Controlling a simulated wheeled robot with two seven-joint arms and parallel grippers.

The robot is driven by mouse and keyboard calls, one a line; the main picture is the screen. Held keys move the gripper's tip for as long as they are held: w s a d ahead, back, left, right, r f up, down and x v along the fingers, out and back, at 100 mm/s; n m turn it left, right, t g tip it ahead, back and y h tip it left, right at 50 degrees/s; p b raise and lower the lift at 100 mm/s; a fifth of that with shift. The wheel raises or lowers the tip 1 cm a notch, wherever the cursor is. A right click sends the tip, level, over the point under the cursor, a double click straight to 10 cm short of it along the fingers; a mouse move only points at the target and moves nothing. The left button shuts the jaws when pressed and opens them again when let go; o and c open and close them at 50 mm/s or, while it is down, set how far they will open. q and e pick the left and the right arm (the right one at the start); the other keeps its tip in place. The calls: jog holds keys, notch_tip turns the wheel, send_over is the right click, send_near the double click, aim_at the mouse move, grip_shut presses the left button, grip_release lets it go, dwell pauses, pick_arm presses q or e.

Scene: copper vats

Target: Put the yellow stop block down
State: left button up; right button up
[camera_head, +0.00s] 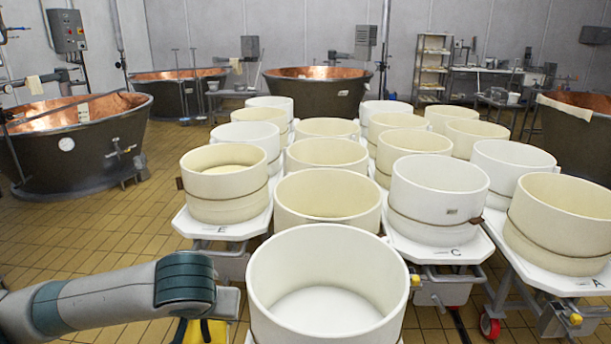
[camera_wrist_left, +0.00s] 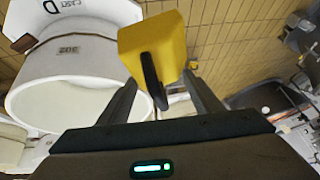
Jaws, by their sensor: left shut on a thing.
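The yellow stop block (camera_wrist_left: 152,38) is held between the fingers of my left gripper (camera_wrist_left: 160,80) in the left wrist view. A black strap or handle (camera_wrist_left: 150,78) runs along its near side. My left gripper is shut on it. In the head view only a part of the yellow block (camera_head: 216,331) shows at the bottom edge, below my left forearm, above or near the tiled floor. It is left of the nearest white vat. The block's underside and what lies directly beneath it are hidden. My right gripper is not in view.
A white round mould (camera_head: 325,290) stands close right of the block; it bears a label and the letter D in the wrist view (camera_wrist_left: 70,52). Several similar moulds stand on wheeled carts behind. Copper vats (camera_head: 75,140) line the back. Tiled floor (camera_head: 100,230) at left is clear.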

pick_arm(q)
jog(key=shift+d+f, duration=0.15)
jog(key=shift+f, duration=0.3)
jog(key=s+f, duration=0.3)
jog(key=f, duration=0.8)
jog(key=shift+s+f, duration=0.2)
jog(key=shift+f, duration=0.15)
